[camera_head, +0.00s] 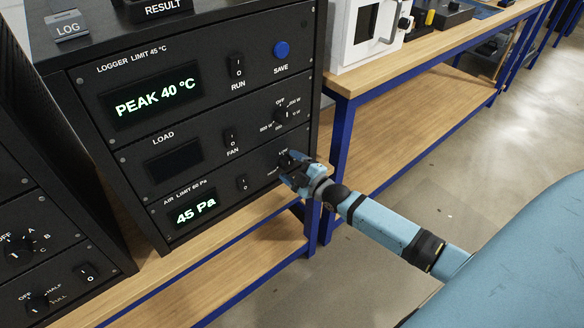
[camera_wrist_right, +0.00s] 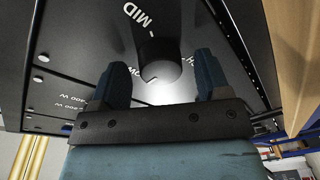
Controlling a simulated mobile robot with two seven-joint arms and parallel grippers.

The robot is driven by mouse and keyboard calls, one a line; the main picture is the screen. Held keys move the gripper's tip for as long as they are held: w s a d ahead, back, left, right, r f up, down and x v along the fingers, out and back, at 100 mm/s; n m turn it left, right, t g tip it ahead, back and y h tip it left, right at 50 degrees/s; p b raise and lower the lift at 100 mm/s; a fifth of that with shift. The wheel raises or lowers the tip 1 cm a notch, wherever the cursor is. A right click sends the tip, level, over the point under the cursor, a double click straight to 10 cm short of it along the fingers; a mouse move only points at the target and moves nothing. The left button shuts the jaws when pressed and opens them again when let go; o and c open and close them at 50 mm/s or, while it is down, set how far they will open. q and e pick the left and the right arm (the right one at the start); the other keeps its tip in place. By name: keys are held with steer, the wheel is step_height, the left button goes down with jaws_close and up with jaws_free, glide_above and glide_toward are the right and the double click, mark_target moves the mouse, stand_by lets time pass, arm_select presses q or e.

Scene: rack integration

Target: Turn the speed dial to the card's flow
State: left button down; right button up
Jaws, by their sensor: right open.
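The speed dial is a dark round knob (camera_wrist_right: 160,62) on the lower right of the black rack's air panel. In the head view only a small part of the knob (camera_head: 284,160) shows beside my right gripper (camera_head: 293,171). In the right wrist view the two blue fingers of my right gripper (camera_wrist_right: 162,78) stand open on either side of the knob. I cannot tell whether they touch it. A MID label shows near the knob; its pointer setting is unclear. The air display (camera_head: 196,211) reads 45 Pa. No flow card is readable. My left gripper is not in view.
Above are the LOAD panel with a fan switch (camera_head: 232,137) and a power dial (camera_head: 281,114), and the logger display (camera_head: 154,95) reading PEAK 40 °C. A blue SAVE button (camera_head: 281,49) is at upper right. A second black rack (camera_head: 62,225) stands at left.

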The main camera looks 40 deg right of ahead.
steer(key=c, duration=0.9)
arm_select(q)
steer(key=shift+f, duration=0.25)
